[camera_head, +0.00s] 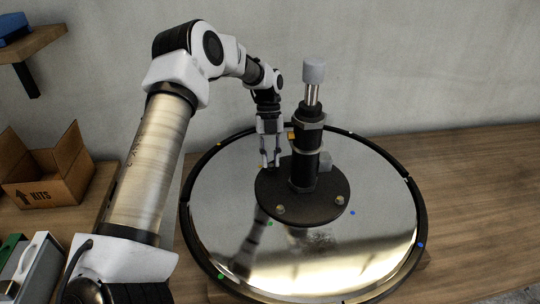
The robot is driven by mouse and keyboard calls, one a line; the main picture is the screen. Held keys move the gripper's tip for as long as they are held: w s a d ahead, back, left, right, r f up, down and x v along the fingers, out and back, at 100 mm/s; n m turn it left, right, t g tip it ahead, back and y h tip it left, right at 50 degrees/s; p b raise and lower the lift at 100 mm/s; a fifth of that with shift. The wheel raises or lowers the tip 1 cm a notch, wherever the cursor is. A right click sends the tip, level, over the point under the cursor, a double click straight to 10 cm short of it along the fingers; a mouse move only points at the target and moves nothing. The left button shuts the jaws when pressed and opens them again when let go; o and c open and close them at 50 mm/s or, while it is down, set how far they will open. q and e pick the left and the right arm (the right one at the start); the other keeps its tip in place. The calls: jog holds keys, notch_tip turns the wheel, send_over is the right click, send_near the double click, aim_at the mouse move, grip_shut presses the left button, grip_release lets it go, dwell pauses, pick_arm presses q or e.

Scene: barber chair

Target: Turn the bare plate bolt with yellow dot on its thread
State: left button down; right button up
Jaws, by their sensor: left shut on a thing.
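My left gripper (270,164) points straight down at the back-left edge of the dark round plate (313,215). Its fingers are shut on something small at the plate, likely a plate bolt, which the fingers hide. Two bare bolt heads show on the plate's front part, one at the front left (280,209) and one at the front right (339,200). A small orange-yellow patch (291,136) shows behind the column, just right of the gripper. I cannot tell whether it is the yellow dot. My right gripper is not in view.
A dark column (306,150) with a grey cap (313,71) rises from the plate, close to my left gripper. A shiny disc (380,225) with a black rim lies beneath, bearing green and blue dots. An open cardboard box (50,185) is at left. The wooden table's right side (480,190) is clear.

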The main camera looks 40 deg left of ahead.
pick_arm(q)
jog(key=shift+w+m+g+y+p, duration=0.15)
jog(key=shift+m+y+p, duration=0.25)
jog(key=shift+m, duration=0.65)
jog(key=shift+m+g+y+p, duration=0.25)
jog(key=shift+m+y+p, duration=0.1)
jog(key=shift+m, duration=0.7)
jog(key=c, duration=1.1)
grip_release()
jog(key=shift+o, duration=0.2)
jog(key=v, duration=1.2)
jog(key=shift+w, duration=0.15)
